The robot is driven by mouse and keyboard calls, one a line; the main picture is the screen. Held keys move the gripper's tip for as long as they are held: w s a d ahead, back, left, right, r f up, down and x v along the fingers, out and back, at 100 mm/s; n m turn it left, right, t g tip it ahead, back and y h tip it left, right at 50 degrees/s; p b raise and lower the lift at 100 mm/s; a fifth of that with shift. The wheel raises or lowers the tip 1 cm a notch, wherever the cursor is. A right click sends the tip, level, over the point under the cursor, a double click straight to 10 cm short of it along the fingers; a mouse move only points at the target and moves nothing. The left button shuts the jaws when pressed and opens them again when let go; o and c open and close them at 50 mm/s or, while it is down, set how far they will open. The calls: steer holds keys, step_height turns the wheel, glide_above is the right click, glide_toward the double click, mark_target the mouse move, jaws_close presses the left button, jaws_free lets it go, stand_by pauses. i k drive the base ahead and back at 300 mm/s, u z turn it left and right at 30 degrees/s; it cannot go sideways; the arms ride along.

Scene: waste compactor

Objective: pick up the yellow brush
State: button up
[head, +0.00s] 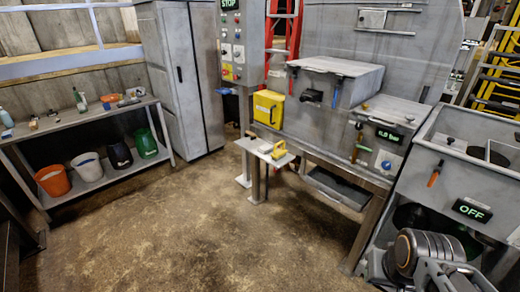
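What looks like part of my arm shows at the bottom right. My gripper's fingers are not in view.
A yellow box (268,108) hangs behind the stand, beside the grey compactor (330,95). A grey shelf (80,118) at left has several buckets below and bottles on top. A grey cabinet (181,75) stands behind. The floor (190,220) before the stand is clear.

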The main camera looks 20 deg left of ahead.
mark_target(278, 155)
steer(key=u, duration=0.7)
steer(key=i, duration=1.45)
steer(key=u, duration=0.45)
steer(key=i, duration=1)
steer(key=z, duration=0.1)
